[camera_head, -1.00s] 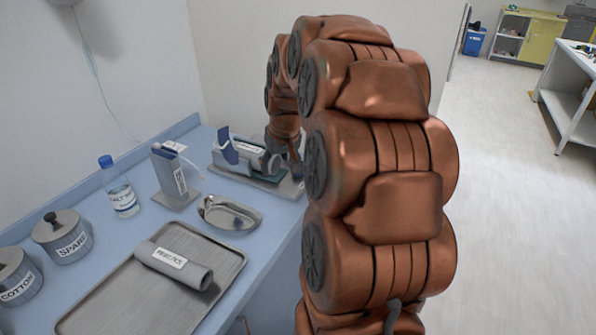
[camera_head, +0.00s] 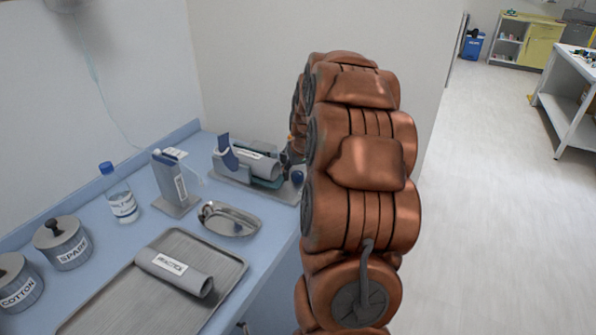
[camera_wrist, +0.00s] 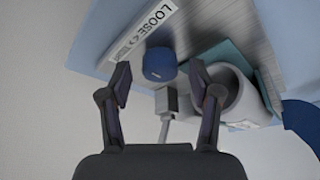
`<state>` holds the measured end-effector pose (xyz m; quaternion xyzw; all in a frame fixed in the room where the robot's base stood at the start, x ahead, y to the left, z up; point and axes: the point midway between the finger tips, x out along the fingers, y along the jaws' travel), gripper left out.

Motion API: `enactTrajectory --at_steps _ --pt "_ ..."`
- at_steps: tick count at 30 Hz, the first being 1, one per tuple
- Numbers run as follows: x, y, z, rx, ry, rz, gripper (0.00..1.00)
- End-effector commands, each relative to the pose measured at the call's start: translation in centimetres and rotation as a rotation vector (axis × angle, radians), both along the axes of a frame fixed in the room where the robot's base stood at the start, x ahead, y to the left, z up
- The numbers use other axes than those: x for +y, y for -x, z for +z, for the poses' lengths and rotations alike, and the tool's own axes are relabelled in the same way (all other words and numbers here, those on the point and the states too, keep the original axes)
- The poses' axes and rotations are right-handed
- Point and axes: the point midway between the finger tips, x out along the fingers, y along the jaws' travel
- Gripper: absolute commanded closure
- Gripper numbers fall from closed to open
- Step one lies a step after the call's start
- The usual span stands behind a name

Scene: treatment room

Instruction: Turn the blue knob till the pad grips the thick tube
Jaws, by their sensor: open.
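The blue knob (camera_wrist: 159,64) lies between and just beyond my gripper's open fingertips (camera_wrist: 160,80) in the wrist view; I see no clear contact. It also shows at the right end of the clamp base (camera_head: 228,178) in the head view (camera_head: 298,177). A grey thick tube (camera_wrist: 232,92) lies in the clamp, its open end facing the camera; it also shows in the head view (camera_head: 262,168). Teal padding (camera_wrist: 222,54) shows beside the tube. Whether it presses on the tube I cannot tell. In the head view my arm mostly hides my gripper.
A steel dish (camera_head: 229,220), a tray (camera_head: 130,297) with another grey tube (camera_head: 175,270), a bottle (camera_head: 119,195), a box holder (camera_head: 172,180) and lidded jars (camera_head: 62,243) share the blue counter.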

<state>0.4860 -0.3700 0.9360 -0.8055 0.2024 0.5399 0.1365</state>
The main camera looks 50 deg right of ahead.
Motion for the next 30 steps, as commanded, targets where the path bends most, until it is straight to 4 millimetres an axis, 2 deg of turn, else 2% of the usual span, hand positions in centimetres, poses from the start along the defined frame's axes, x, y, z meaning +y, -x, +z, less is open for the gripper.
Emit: enactTrajectory --at_steps 3,11,27,30 --pt "-0.12 -0.25 -0.68 0.0 0.0 0.0 0.37" --pt "-0.19 -0.35 -0.79 -0.002 0.003 0.001 0.37" --pt "-0.19 -0.34 -0.76 -0.002 0.003 0.001 0.92" --pt "-0.19 -0.33 -0.75 -0.002 0.003 0.001 0.96"
